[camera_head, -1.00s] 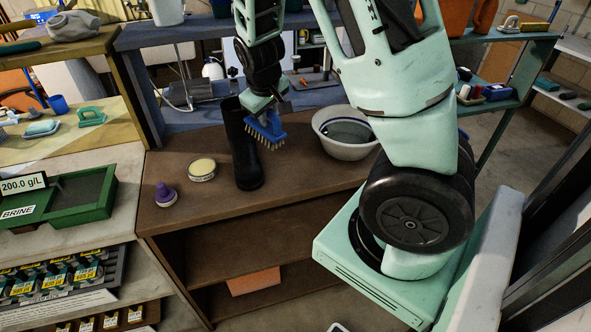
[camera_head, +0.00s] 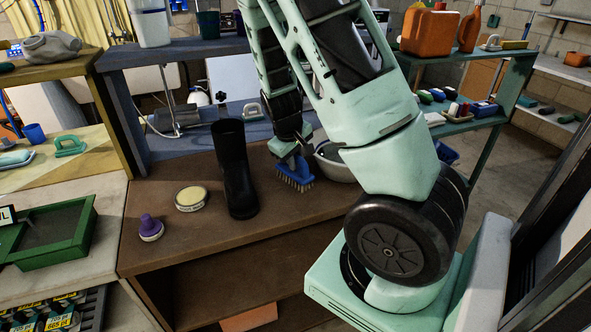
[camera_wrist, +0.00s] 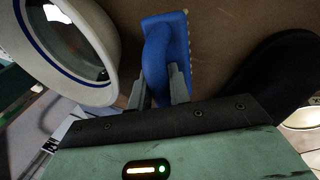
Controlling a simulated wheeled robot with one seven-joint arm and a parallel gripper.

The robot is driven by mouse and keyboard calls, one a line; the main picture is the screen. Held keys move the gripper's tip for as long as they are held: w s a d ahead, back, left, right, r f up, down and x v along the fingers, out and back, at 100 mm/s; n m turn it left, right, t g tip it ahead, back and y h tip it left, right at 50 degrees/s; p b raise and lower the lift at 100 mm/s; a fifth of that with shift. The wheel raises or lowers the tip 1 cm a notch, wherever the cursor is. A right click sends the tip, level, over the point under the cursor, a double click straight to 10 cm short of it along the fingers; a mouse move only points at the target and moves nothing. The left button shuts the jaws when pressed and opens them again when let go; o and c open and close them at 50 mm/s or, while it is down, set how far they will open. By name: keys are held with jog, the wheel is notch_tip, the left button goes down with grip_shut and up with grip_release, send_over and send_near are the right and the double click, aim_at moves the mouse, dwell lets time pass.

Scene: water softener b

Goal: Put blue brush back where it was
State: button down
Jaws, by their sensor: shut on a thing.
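The blue brush (camera_head: 296,172) has pale bristles pointing down. It is at the brown bench top, between the black boot and the white bowl. My gripper (camera_head: 290,150) is above it, shut on its handle. In the wrist view the brush (camera_wrist: 166,50) lies between the two grey fingers of my gripper (camera_wrist: 160,85). The bristles are low, close to the bench top; I cannot tell whether they touch it.
The black boot (camera_head: 236,170) stands left of the brush. The white bowl (camera_head: 335,165) is just right of it, partly hidden by my arm. A round tin (camera_head: 191,198) and a purple-topped item (camera_head: 150,227) stand further left. The bench's front middle is clear.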

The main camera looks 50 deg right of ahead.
jog(key=shift+f, duration=1.5)
jog(key=shift+f, duration=0.15)
jog(key=c, duration=1.3)
grip_release()
jog(key=shift+s, duration=0.1)
jog(key=shift+a, duration=0.1)
